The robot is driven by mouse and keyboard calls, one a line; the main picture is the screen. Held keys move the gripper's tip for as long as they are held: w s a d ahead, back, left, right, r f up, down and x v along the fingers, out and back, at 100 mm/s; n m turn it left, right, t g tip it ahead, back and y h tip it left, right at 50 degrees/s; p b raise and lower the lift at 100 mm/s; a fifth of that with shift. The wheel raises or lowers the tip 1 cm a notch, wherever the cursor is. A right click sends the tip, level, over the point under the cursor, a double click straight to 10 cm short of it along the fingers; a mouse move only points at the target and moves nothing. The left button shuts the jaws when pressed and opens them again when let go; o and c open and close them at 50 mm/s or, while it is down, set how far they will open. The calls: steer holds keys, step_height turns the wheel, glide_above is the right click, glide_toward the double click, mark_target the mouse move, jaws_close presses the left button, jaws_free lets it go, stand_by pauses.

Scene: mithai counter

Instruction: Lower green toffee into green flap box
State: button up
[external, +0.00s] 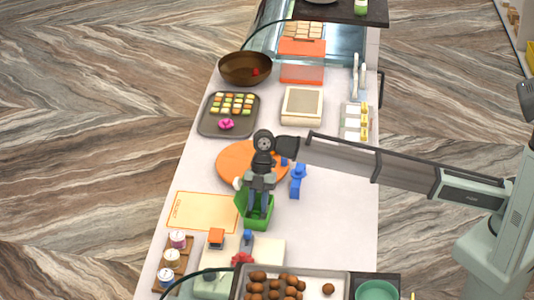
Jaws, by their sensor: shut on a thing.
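The green flap box (257,225) stands on the white counter, near the front middle, with its green flap raised on the left. My gripper (260,208) points down into the open top of the box, its dark fingers between the walls. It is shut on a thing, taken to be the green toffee. The toffee itself is hidden by the fingers and the box walls, and I cannot tell whether it touches the bottom.
An orange round board (232,163) lies behind the box and a blue object (297,181) stands to its right. An orange-edged mat (188,212) lies to the left. A tray of brown balls (322,275) and a green bowl (377,290) are in front. The counter right of the box is clear.

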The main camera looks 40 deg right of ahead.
steer(key=o, duration=1.1)
steer(key=shift+r, duration=0.1)
steer(key=shift+r, duration=3.4)
